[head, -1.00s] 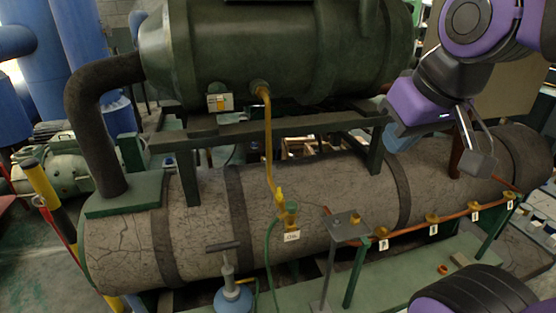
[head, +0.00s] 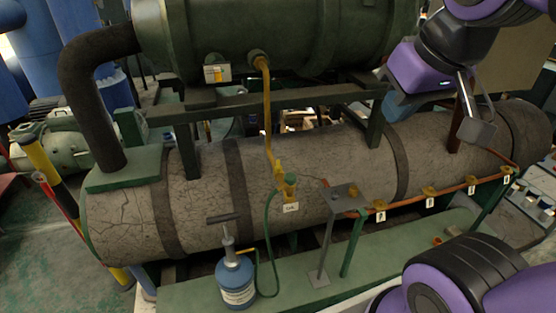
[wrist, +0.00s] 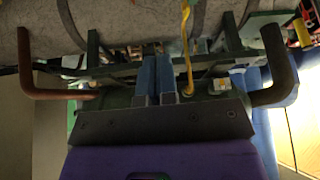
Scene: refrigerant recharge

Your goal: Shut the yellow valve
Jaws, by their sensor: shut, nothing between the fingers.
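A yellow pipe (head: 267,115) comes down from the green upper tank to a yellow valve fitting (head: 279,170) with a green part beside it, in the middle of the head view. A small white tag (head: 291,208) hangs under it. My gripper (head: 392,108) is to the right of the valve and apart from it, in front of the tank frame. Its blue fingers are together and empty in the wrist view (wrist: 154,80). The yellow pipe also shows in the wrist view (wrist: 187,50), beside the fingers. The valve's handle position is too small to tell.
A copper line with several tagged yellow fittings (head: 429,190) runs along the lower right. A green hose (head: 268,235) leads to a blue hand-pump cylinder (head: 236,280). A metal stand (head: 326,235) rises in front of the large grey tank (head: 200,205). A dark beam (head: 290,105) crosses behind my gripper.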

